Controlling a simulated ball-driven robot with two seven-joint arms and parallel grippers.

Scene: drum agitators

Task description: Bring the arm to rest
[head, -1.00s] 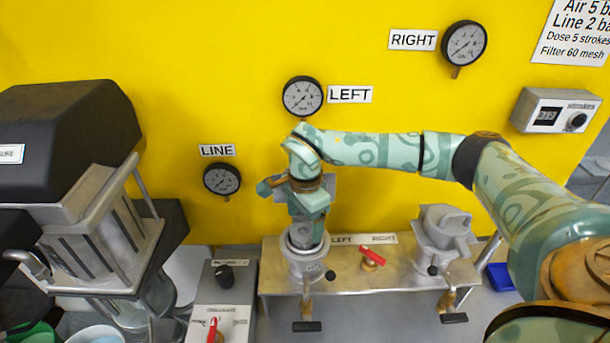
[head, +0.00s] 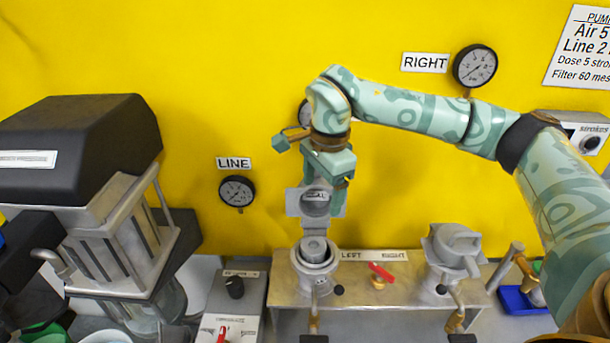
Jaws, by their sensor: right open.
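My right arm (head: 410,108), pale green with a darker pattern, comes in from the right and bends down at the wrist. My right gripper (head: 338,186) hangs from it, open and empty, in front of the yellow wall. It is above the left pot (head: 315,256), and its fingers partly overlap the raised grey lid (head: 316,210) in the picture. I cannot tell whether they touch. The left pot stands open with a round grey part inside. The right pot (head: 452,250) has its lid down. My left gripper is not in view.
A metal bench (head: 385,292) carries both pots and a red-handled valve (head: 381,272). A black-topped machine (head: 80,140) stands left. A control box (head: 235,295) stands beside the bench. Gauges hang on the wall; my arm mostly hides the middle one. A blue tray (head: 520,300) lies right.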

